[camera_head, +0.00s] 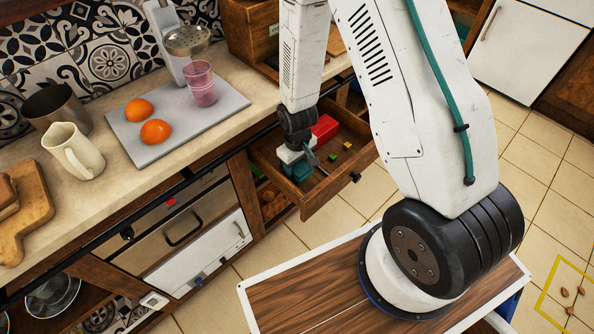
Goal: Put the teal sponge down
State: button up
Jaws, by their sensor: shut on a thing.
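My gripper (308,160) is inside the open wooden drawer (333,192) below the counter. It is shut on the teal sponge (297,171), which is low in the left part of the drawer. My gripper and wrist hide part of the sponge. I cannot tell whether the sponge touches the drawer floor.
A red block (325,128) and small yellow and green pieces lie in the drawer. Its front and side walls stand close around my gripper. On the counter (110,180) are a grey board (185,128) with two oranges and a pink cup (201,84), and a cream pitcher (74,152).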

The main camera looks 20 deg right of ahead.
aim_at(298, 168)
jog(key=shift+f, duration=1.5)
jog(key=shift+f, duration=0.2)
jog(key=o, duration=1)
jog(key=shift+s+d, duration=0.1)
jog(key=shift+s+f, duration=0.1)
jog(key=shift+s, duration=0.05)
